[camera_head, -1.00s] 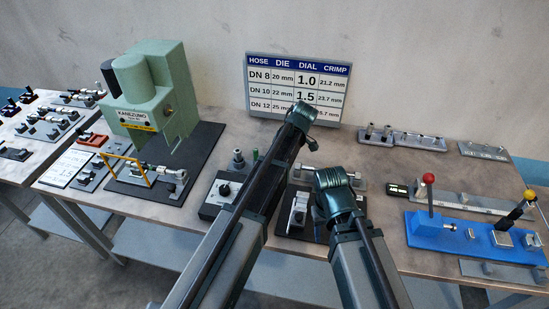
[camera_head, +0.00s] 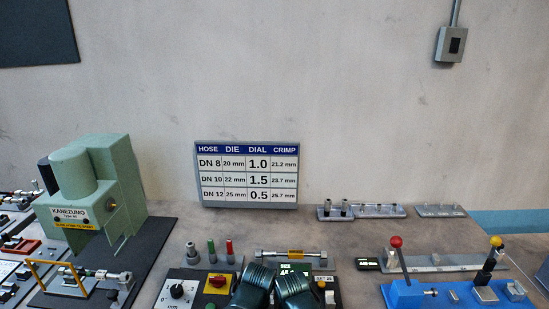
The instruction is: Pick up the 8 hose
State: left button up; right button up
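No hose in the camera_head view can be read as the 8 hose. A slim metal-ended piece (camera_head: 275,253) with a yellow band lies level on a grey holder right of centre. Another hose-like piece (camera_head: 95,273) lies on the dark base of the green machine at left. More small hose and fitting pieces (camera_head: 22,197) sit at the far left edge, too small to tell apart. Two dark teal joints of my arms show at the bottom centre, over the black panel. Neither of my grippers is visible.
The green crimping machine (camera_head: 88,185) stands left. The wall chart (camera_head: 247,174) lists DN 8, 10 and 12. A dial box (camera_head: 178,291) stands at bottom centre-left. A blue fixture (camera_head: 405,295) with red- and yellow-knobbed levers is at right. Grey racks (camera_head: 365,211) stand behind. Bare table lies between.

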aim_at(101, 274)
jog(key=u, duration=1.5)
